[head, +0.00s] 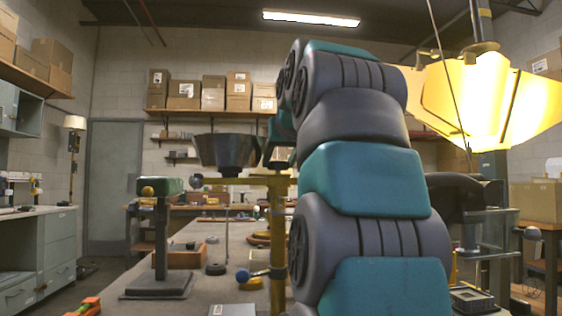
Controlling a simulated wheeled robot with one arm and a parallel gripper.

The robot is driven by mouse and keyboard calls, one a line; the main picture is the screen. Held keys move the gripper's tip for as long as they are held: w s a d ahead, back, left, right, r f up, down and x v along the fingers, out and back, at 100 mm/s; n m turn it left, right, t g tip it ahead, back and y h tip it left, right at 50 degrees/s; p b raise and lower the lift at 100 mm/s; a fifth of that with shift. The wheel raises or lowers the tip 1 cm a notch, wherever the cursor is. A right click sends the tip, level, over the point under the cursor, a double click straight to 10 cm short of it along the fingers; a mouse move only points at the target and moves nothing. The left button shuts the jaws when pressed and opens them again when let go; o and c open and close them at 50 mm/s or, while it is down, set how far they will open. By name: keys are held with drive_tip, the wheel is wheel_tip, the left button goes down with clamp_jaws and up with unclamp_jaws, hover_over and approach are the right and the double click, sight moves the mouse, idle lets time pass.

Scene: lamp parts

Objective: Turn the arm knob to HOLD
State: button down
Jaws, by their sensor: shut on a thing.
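A brass post (277,245) stands on the grey workbench (208,295), with a brass arm (235,181) reaching left from its top. A dark flared shade (225,150) sits above that arm. My gripper (279,165) is small and mostly hidden behind my big teal and grey arm; it points down at the top of the post. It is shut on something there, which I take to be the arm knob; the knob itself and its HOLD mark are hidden. A blue ball-ended lever (243,276) sticks out left from the lower post.
A stand with a green top (160,186) and dark base (158,286) is at left. A dark round piece (215,268), a yellow piece (250,284) and an orange tool (84,307) lie on the bench. A lit yellow lamp shade (490,105) hangs at upper right.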

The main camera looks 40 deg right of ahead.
idle(0.3)
drive_tip(key=c, duration=0.5)
unclamp_jaws()
